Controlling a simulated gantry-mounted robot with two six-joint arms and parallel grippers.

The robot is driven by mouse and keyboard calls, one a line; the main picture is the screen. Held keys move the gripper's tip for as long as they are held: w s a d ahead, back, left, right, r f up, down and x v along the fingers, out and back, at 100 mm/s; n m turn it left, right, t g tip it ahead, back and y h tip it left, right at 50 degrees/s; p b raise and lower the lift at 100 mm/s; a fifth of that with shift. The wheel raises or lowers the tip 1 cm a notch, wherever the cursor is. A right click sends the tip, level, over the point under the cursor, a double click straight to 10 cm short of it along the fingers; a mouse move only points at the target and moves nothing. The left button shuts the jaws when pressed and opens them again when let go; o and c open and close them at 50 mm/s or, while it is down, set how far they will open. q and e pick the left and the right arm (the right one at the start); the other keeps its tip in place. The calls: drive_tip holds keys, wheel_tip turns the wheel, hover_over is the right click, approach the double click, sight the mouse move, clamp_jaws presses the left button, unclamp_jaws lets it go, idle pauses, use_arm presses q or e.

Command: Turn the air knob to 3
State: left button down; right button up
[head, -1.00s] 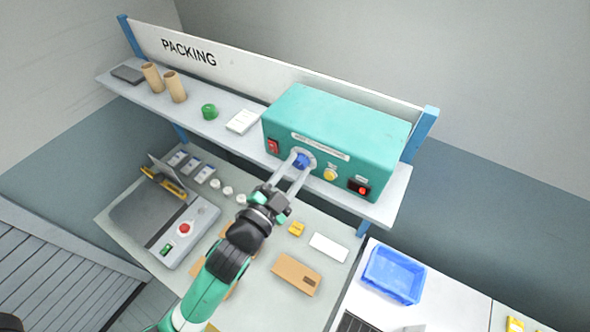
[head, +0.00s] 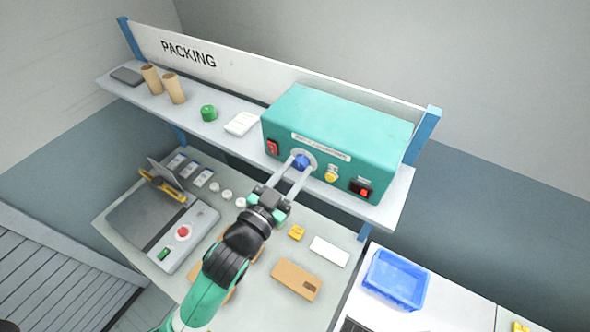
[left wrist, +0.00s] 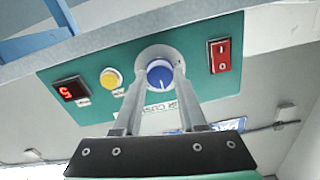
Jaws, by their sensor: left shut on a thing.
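The blue air knob (head: 301,162) is on the front of the teal blower box (head: 335,130). It also shows in the left wrist view (left wrist: 160,76), with a short white mark pointing down in that picture. My left gripper (head: 296,169) is shut on the knob, one finger on each side (left wrist: 157,80). A red digit that looks like a 5 is lit on the small black display (left wrist: 71,92). The dial around the knob is too small to read. My right gripper is not in view.
A yellow button (head: 331,175) and a red rocker switch (head: 272,147) flank the knob. The box stands on a shelf (head: 225,128) above the bench. A heat sealer (head: 150,225), a cardboard piece (head: 296,280) and a blue tray (head: 395,279) lie below.

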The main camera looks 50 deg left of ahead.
use_arm(q)
drive_tip(key=shift+c, duration=2.4)
unclamp_jaws()
drive_tip(key=shift+s, duration=0.15)
drive_tip(key=shift+s+d+f, duration=0.1)
drive_tip(key=shift+s+d, duration=0.1)
drive_tip(key=shift+s, duration=0.15)
drive_tip(key=p+v, duration=0.2)
drive_tip(key=v, duration=0.8)
drive_tip(key=shift+s, duration=0.3)
